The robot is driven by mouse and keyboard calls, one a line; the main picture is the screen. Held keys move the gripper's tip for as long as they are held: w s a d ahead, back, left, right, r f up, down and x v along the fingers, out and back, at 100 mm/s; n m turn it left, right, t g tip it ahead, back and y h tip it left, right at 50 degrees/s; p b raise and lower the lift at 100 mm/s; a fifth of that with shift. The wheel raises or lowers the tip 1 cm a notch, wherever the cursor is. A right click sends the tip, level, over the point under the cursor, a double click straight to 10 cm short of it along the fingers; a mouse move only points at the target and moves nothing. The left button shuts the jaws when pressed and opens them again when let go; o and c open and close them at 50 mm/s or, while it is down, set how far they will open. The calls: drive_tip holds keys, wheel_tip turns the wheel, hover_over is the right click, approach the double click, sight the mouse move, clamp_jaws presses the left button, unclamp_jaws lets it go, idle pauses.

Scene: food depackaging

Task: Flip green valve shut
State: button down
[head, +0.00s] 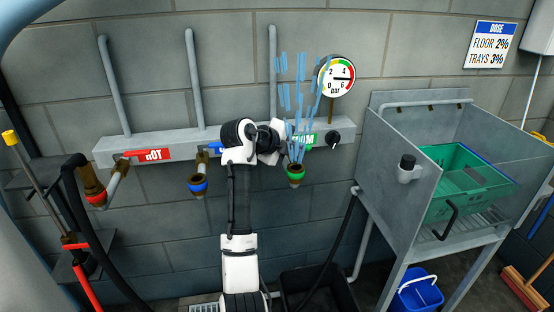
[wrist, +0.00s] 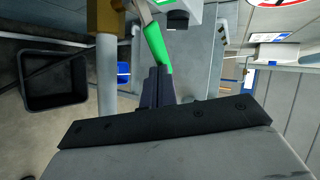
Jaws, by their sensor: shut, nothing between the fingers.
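The green valve's lever (wrist: 155,42) shows in the wrist view as a long green handle. Its end is right at the tips of my gripper (wrist: 162,72), whose dark fingers are shut with nothing between them. I cannot tell whether they touch the lever. In the head view my arm covers the lever and most of my gripper. The green-ringed outlet (head: 296,172) hangs below the valve block, just right of my arm. Blue streaks of liquid (head: 300,95) show above it, in front of the wall. A partly hidden green label (head: 303,141) is on the block.
The grey valve block (head: 105,151) also carries a red label (head: 150,155) and a blue-ringed outlet (head: 197,185). A pressure gauge (head: 337,77) is above right. A metal sink (head: 375,155) with a green crate (head: 450,205) stands at right. A black bin (wrist: 52,75) is below.

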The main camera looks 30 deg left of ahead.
sight(307, 145)
drive_tip(key=w+b, duration=0.1)
drive_tip(key=w+d+b, duration=0.1)
drive_tip(key=w, duration=0.1)
drive_tip(key=shift+d+f, duration=0.1)
drive_tip(key=shift+f, duration=0.1)
drive_tip(key=shift+w+b, duration=0.65)
drive_tip(key=shift+w, duration=0.2)
drive_tip(key=shift+w+a+r+n+y+b, duration=0.1)
drive_tip(key=shift+w+a+n+y+b, duration=0.1)
drive_tip(key=shift+w+n+y+b, duration=0.45)
drive_tip(key=shift+w, duration=0.35)
drive_tip(key=b+v, duration=0.2)
drive_tip(key=v, duration=1.1)
drive_tip(key=shift+s+r, duration=0.2)
drive_tip(key=shift+s, duration=0.2)
